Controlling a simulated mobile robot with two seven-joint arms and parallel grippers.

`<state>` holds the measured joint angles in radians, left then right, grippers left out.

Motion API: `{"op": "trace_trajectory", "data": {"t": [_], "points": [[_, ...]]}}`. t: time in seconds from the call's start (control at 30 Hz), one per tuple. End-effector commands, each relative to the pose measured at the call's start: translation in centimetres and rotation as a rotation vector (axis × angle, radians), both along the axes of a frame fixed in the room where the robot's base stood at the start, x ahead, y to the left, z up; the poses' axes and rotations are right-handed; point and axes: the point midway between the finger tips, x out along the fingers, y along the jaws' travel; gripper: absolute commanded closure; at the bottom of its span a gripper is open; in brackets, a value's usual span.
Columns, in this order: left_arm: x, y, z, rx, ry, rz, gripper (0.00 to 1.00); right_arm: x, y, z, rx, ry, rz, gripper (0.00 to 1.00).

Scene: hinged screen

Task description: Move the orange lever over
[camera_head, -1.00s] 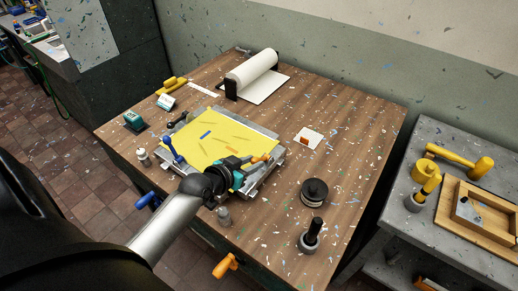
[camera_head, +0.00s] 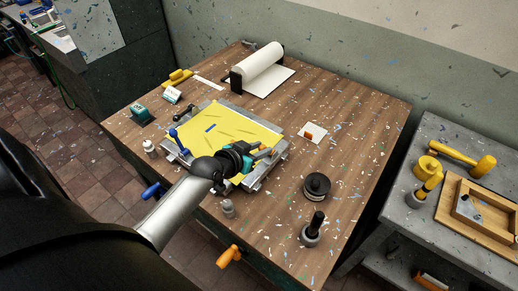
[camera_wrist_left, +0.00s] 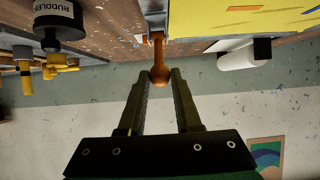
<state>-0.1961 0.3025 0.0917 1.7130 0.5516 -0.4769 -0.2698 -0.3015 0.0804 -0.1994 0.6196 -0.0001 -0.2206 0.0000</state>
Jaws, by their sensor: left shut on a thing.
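The hinged screen, with its yellow sheet (camera_head: 215,122) in a grey metal frame, lies on the wooden table. A blue lever (camera_head: 174,134) stands on its left side. The orange lever (camera_wrist_left: 158,72), with a rounded knob end, sticks out from the frame's edge in the left wrist view. My left gripper (camera_head: 264,155) reaches over the near right side of the screen. In the left wrist view its two fingers (camera_wrist_left: 160,78) are closed around the knob from both sides. In the head view the gripper hides most of the orange lever. My right gripper is not in view.
A small grey bottle (camera_head: 228,208), a black round weight (camera_head: 316,186) and a black-handled tool (camera_head: 312,230) stand right of my arm. A white roll (camera_head: 258,65) lies behind the screen. A side table (camera_head: 440,150) with yellow tools is at right. The table's right middle is mostly clear.

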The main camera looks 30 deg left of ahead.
Motion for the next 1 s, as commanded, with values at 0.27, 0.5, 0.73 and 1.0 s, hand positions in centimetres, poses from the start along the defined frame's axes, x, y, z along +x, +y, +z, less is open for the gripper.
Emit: {"op": "trace_trajectory", "data": {"t": [0.27,0.5,0.73,1.0], "points": [[1.8,-0.1,1.4,0.003,-0.012,0.000,0.99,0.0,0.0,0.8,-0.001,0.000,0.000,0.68],[1.9,-0.1,1.3,0.002,-0.010,0.001,0.99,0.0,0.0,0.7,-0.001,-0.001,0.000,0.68],[1.8,-0.1,1.2,0.001,-0.006,0.000,0.46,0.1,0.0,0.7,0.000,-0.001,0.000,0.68],[1.7,-0.1,1.1,0.001,-0.003,0.000,0.33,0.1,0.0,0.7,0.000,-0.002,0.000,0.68]]}}
